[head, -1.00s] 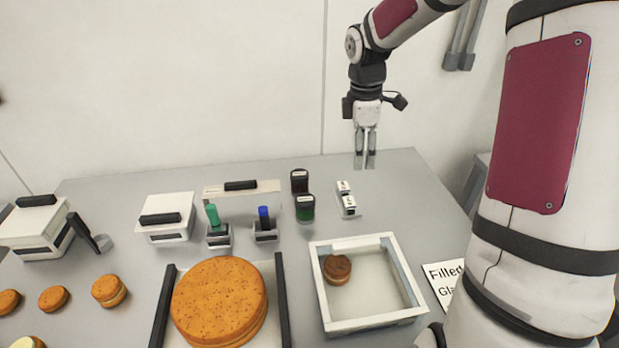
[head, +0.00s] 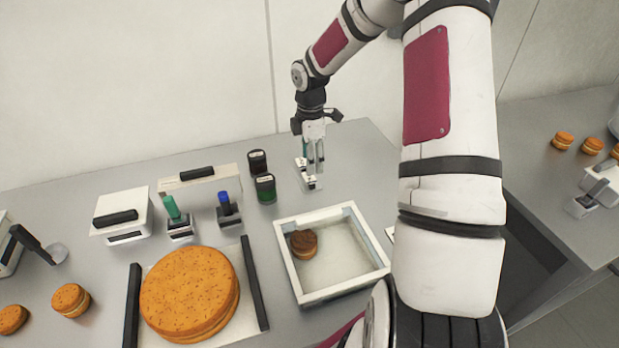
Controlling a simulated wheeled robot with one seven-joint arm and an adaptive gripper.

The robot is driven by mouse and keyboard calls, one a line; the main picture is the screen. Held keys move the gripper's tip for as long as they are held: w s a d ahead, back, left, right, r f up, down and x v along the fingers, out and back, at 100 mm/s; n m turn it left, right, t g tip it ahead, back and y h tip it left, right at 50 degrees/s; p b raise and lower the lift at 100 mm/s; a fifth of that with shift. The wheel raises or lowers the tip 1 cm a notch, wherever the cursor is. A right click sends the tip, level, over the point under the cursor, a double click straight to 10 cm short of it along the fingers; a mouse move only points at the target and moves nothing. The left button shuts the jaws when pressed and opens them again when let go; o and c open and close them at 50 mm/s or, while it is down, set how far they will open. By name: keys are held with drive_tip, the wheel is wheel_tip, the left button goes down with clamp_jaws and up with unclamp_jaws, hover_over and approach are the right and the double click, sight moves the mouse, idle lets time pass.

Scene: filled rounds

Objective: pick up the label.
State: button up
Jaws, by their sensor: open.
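Small white labels (head: 311,183) with dark marks lie on the grey table near its back, right of two dark jars. They look like a short row of two pieces; their print is too small to read. My gripper (head: 314,168) points down with its fingers apart and empty, just above and behind the front piece. The fingers partly cover the rear piece. I cannot tell whether the fingertips touch either one.
A dark jar (head: 257,162) and a green jar (head: 265,189) stand close to the left. A white-framed tray (head: 287,271) holding a brown filled round (head: 304,244) is in front. Stamps (head: 229,212) stand further left. A second table (head: 560,190) is at right.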

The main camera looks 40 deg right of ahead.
sight(312, 177)
drive_tip(key=shift+d+f+p, duration=0.2)
drive_tip(key=shift+f, duration=1.05)
drive_tip(key=shift+d+f+p, duration=0.15)
drive_tip(key=shift+f+p, duration=0.05)
drive_tip(key=shift+f, duration=1.05)
drive_tip(key=shift+f, duration=0.2)
drive_tip(key=c, duration=0.5)
